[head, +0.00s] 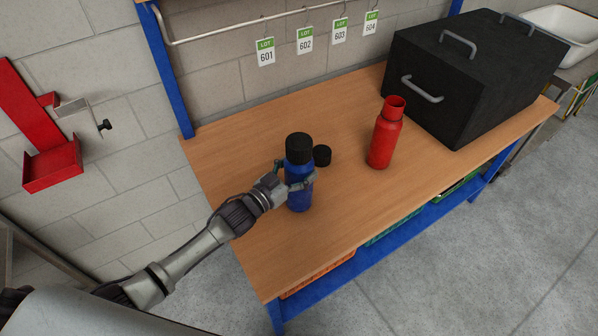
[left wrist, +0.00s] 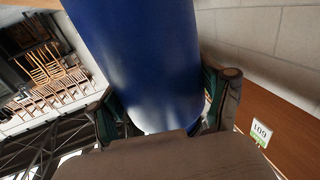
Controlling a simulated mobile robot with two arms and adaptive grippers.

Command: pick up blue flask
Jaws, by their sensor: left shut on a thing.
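The blue flask (head: 299,195) with a black lid stands upright at the left part of the wooden table in the head view. My left gripper (head: 296,183) is shut around the flask's body, with a finger on each side. In the left wrist view the blue flask (left wrist: 145,60) fills the middle between the two fingers of my left gripper (left wrist: 165,112). I cannot tell whether the flask's base still touches the table. My right gripper is not in view.
A loose black cap (head: 322,155) lies just behind the blue flask. A red flask (head: 385,135) without a lid stands to the right. A large black box (head: 470,75) fills the table's right end. The front middle of the wooden table (head: 340,215) is clear.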

